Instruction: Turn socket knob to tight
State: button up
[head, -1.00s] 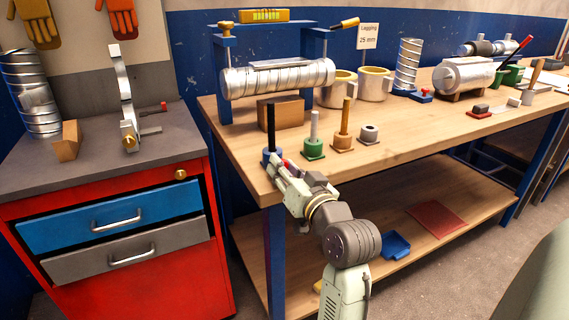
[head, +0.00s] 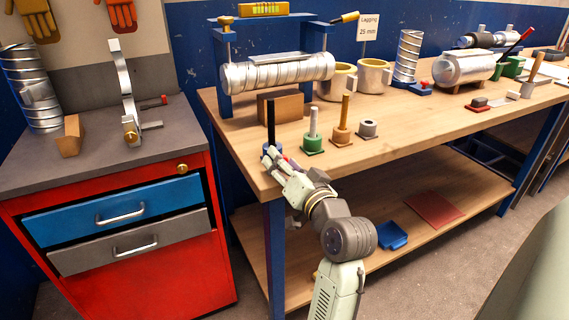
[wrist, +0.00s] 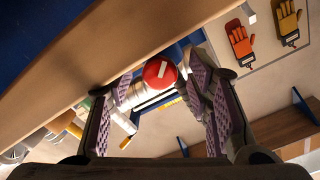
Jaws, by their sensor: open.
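In the wrist view a round red knob face (wrist: 160,71) with a white bar mark shows between the two purple-padded fingers of my gripper (wrist: 163,80). The fingers stand apart on either side of it, and I see no contact. In the head view my gripper (head: 274,161) is at the bench's near left corner, beside a blue socket (head: 267,151) holding an upright black rod (head: 271,122). A small bit of red shows by the fingers there, mostly hidden by my gripper. The knob's tight marking cannot be made out.
Green (head: 313,145) and orange (head: 341,137) bases with upright rods and a grey ring (head: 368,128) stand right of my gripper. A spiral duct (head: 280,74) lies in a blue frame behind. The wooden bench edge (wrist: 110,50) runs close by in the wrist view.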

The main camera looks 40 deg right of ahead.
jog(key=v, duration=1.2)
jog(key=shift+f, duration=0.1)
